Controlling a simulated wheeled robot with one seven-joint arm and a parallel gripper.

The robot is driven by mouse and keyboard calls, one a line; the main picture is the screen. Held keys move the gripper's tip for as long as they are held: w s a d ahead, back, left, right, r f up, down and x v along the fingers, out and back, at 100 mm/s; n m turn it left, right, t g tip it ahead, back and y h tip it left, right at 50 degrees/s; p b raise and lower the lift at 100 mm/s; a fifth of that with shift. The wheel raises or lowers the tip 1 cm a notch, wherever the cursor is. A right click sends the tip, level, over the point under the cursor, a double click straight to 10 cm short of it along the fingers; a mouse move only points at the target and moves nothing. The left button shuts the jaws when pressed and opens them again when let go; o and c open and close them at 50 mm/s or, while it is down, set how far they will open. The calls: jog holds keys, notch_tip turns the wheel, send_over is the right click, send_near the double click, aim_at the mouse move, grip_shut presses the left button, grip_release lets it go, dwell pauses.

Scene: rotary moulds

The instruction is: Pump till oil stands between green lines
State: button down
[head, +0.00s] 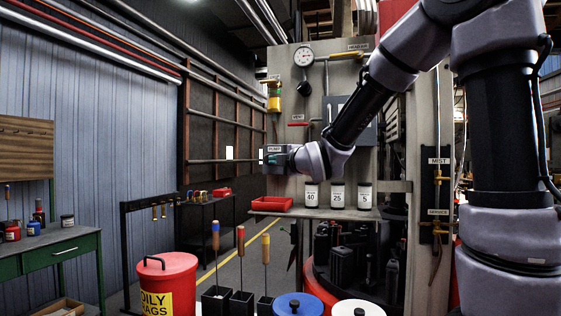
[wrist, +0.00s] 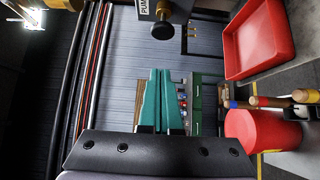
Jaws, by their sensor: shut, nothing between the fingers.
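The oil glass (head: 274,96) hangs on the upper left edge of the grey panel in the head view. It shows yellow-amber with a green part, but its level and the green lines are too small to read. The PUMP box (head: 274,148) is below it. In the wrist view a round dark knob (wrist: 163,31) sticks out beside the PUMP label (wrist: 144,9). My gripper (head: 270,160) is in front of the PUMP box in the head view and hides the knob there. In the wrist view its teal fingers (wrist: 159,72) are together, empty, and apart from the knob.
A red tray (head: 271,204) and several labelled jars (head: 337,195) stand on the shelf below my gripper. A gauge (head: 303,57) and a red-handled vent valve (head: 300,124) are on the panel. A red oily-rags bin (head: 167,284) stands at the lower left.

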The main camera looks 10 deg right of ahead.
aim_at(266, 159)
jog(key=shift+w+a, duration=0.15)
jog(key=shift+w, duration=3.9)
